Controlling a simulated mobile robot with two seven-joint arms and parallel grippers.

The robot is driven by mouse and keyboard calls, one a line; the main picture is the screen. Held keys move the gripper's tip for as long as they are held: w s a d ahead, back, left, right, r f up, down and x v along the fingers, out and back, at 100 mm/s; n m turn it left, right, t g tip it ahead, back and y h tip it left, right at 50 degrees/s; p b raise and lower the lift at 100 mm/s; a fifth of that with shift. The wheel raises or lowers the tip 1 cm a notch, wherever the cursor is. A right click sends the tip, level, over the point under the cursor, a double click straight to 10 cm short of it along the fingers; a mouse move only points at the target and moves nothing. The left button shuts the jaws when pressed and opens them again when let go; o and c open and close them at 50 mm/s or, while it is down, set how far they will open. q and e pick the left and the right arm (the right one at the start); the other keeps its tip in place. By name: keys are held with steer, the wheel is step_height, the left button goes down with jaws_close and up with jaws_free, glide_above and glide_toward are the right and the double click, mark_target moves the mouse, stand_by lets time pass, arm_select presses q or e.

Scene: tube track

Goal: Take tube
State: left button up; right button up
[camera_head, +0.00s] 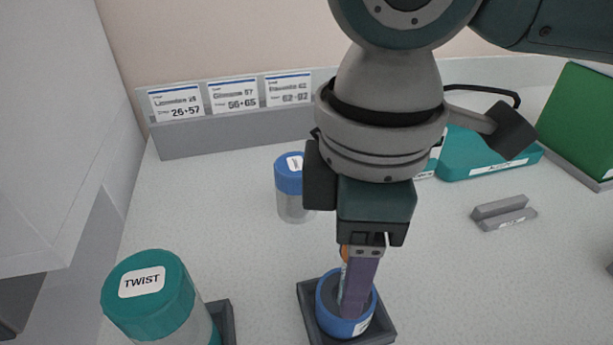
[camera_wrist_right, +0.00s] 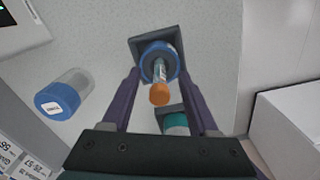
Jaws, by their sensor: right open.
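A slim tube with an orange cap (camera_wrist_right: 159,94) stands in a blue-rimmed round container (camera_wrist_right: 150,58). The container sits in a dark square holder (camera_head: 306,298); its blue rim also shows in the head view (camera_head: 328,318). My right gripper (camera_wrist_right: 158,100) points down over the container with its jaws open. Its two purple fingers are on either side of the tube, apart from the cap in the wrist view. In the head view the fingers hide most of the tube. My left gripper is not in view.
A teal-lidded jar labelled TWIST (camera_head: 150,290) stands at front left. A clear jar with a blue lid (camera_head: 289,180) stands behind the container. Label cards (camera_head: 232,95) line the back. A grey block (camera_head: 503,213), teal case (camera_head: 480,155) and green box (camera_head: 580,120) are at right.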

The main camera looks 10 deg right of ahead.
step_height(320, 180, down, 2)
steer(key=shift+c, duration=0.2)
jaws_close()
stand_by(0.4)
